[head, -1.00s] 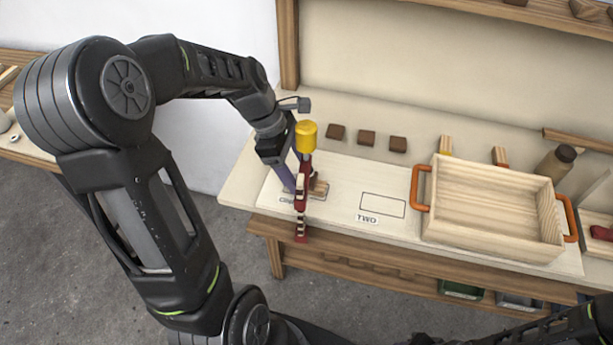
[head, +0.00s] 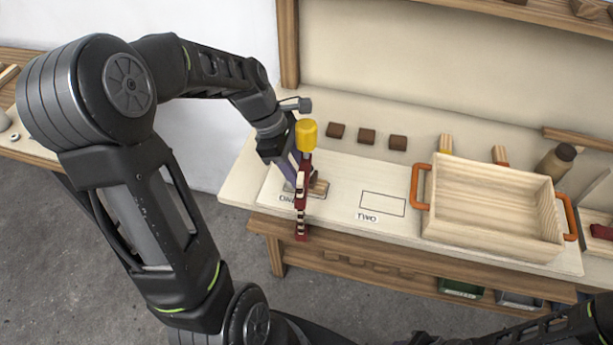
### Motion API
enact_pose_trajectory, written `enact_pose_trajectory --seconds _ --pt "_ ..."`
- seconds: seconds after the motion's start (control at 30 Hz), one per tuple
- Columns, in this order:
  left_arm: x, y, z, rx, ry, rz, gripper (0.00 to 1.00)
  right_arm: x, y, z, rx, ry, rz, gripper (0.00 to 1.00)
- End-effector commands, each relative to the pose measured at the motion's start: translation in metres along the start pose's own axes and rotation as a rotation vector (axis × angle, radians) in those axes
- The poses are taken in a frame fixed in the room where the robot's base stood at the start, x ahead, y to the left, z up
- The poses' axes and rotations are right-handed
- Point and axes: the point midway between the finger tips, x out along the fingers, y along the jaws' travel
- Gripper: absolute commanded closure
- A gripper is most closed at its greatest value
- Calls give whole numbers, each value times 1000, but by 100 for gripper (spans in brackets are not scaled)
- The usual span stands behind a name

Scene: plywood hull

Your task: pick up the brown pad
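Three small brown pads lie in a row at the back of the bench: a left one (head: 336,131), a middle one (head: 367,137) and a right one (head: 398,143). My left gripper (head: 288,172) is at the left part of the bench, left of and in front of the pads and apart from them. It is close beside a red clamp (head: 301,200) with a yellow handle (head: 306,135); its fingers are partly hidden, so I cannot tell whether they are open. My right gripper is out of view; only part of my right arm shows at the lower right.
The clamp stands at the bench's front edge over a wooden piece (head: 319,188) near the label ONE. An outlined rectangle (head: 382,204) marked TWO is empty. A wooden tray (head: 490,210) with orange handles stands to the right.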

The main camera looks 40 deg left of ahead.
Motion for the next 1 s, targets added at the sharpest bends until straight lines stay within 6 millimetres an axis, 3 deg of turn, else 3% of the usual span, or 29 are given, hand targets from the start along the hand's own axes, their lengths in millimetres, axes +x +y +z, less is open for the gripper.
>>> enact_pose_trajectory --seconds 0.43,0.87,1.0 --pt "0 0 0 0 0 0 98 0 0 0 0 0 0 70" --pt "-4 1 2 1 0 3 98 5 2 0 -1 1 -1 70" --pt "-9 0 -8 -1 0 1 98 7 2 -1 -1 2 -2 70"
